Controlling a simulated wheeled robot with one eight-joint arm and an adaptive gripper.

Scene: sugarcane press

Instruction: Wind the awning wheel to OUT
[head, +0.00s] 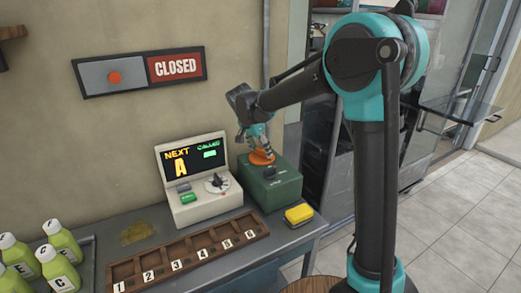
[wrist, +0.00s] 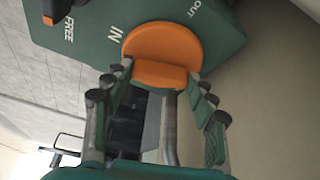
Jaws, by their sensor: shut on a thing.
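The awning wheel is an orange disc with a raised grip bar (wrist: 165,42) on top of a green box (wrist: 95,30). White words IN, OUT and FREE are on the box face around it. In the head view the orange wheel (head: 260,158) shows on the green box (head: 275,186) at the right of the counter. My gripper (head: 262,148) reaches down onto the wheel. In the wrist view my gripper (wrist: 160,75) has its fingers on either side of the orange grip bar, shut on it. I cannot tell which word the wheel points to.
A black lever (wrist: 58,8) sits by the word FREE. Left of the box stands a cream machine (head: 198,178) with a lit screen; a yellow sponge (head: 299,214) lies in front. A numbered wooden tray (head: 188,246) and several green bottles (head: 60,243) are farther left. A CLOSED sign (head: 138,70) hangs above.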

